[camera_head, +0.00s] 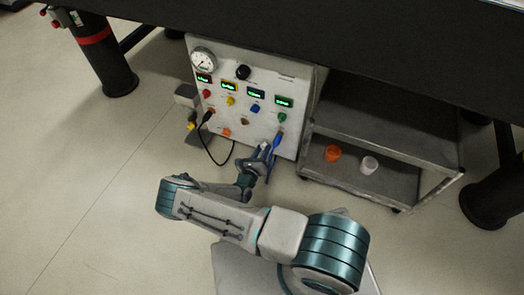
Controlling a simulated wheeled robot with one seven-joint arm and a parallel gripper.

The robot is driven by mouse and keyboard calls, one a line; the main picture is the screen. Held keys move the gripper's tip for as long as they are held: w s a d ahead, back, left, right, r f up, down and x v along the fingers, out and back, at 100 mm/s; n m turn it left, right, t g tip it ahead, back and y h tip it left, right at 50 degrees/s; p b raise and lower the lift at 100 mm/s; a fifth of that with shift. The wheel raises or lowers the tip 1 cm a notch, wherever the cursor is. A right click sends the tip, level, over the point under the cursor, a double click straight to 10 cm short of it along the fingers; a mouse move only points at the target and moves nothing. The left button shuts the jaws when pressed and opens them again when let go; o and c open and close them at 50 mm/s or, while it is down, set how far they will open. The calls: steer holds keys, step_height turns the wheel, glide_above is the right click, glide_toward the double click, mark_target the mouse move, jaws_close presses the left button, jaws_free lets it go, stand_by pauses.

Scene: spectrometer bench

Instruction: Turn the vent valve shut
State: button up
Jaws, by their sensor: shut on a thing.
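A white control panel (240,128) stands upright under the dark bench. It carries a row of coloured knobs: red (207,94), yellow (230,101), blue (255,108) and green (282,117). A slim blue part (277,139) sticks out at the panel's lower right, below the green knob. My gripper (268,150) reaches up to it from below and is shut on it. The fingertips are small and partly merge with the blue part. No label can be read, so I cannot tell which fitting is the vent valve.
A round gauge (203,60) and a black knob (243,72) top the panel. A black cable (211,153) hangs at its left. A grey cart (373,140) on the right holds an orange cup (333,153) and a white cup (369,165). The floor at left is clear.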

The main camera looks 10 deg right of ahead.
steer(key=shift+s+a+f+n, duration=0.1)
steer(key=shift+f+n, duration=0.05)
steer(key=shift+n, duration=0.35)
steer(key=o, duration=1)
